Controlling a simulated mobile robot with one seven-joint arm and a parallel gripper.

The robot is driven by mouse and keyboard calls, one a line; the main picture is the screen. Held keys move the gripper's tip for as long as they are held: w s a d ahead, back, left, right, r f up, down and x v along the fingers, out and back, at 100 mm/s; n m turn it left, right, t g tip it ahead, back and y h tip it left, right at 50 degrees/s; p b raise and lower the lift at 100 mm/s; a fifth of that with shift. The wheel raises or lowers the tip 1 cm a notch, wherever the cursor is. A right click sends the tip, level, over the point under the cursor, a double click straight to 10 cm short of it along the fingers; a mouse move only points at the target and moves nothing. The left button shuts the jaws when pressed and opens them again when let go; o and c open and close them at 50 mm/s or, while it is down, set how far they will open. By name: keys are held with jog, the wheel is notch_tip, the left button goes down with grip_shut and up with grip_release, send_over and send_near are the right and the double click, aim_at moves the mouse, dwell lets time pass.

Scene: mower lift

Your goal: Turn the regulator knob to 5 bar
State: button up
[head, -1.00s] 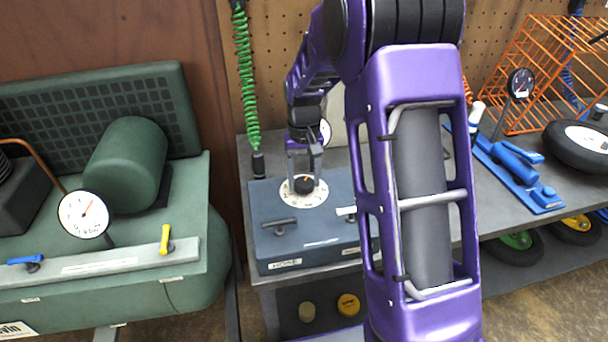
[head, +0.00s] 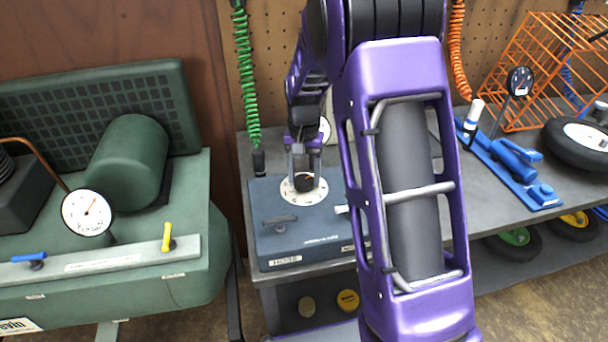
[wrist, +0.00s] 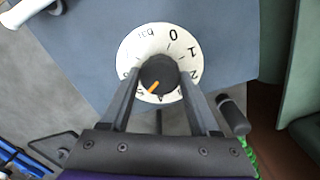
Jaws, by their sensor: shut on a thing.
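The black regulator knob (head: 304,183) stands on a round white dial (head: 292,197) on top of a blue-grey box (head: 300,249). My gripper (head: 304,176) reaches down from above and is shut on the knob. In the wrist view the knob (wrist: 158,72) sits between the two fingers, and the dial (wrist: 135,48) shows "bar", 0, 1 and 2 clearly. The orange pointer (wrist: 153,88) aims down-left, toward the 4-to-5 part of the scale. The lower numerals are small and partly hidden by the fingers, so the exact reading cannot be told.
A lever handle (head: 280,221) lies on the box left of the dial. A green compressor (head: 130,165) with a gauge (head: 88,213) stands at left. A green coiled hose (head: 245,80) hangs behind the box. A blue pump (head: 515,160) lies on the bench at right.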

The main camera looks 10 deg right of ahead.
aim_at(304, 179)
jog(key=o, duration=1.3)
jog(key=shift+o, duration=0.2)
notch_tip(304, 179, up, 18)
jog(key=p, duration=0.2)
jog(key=shift+f, duration=0.25)
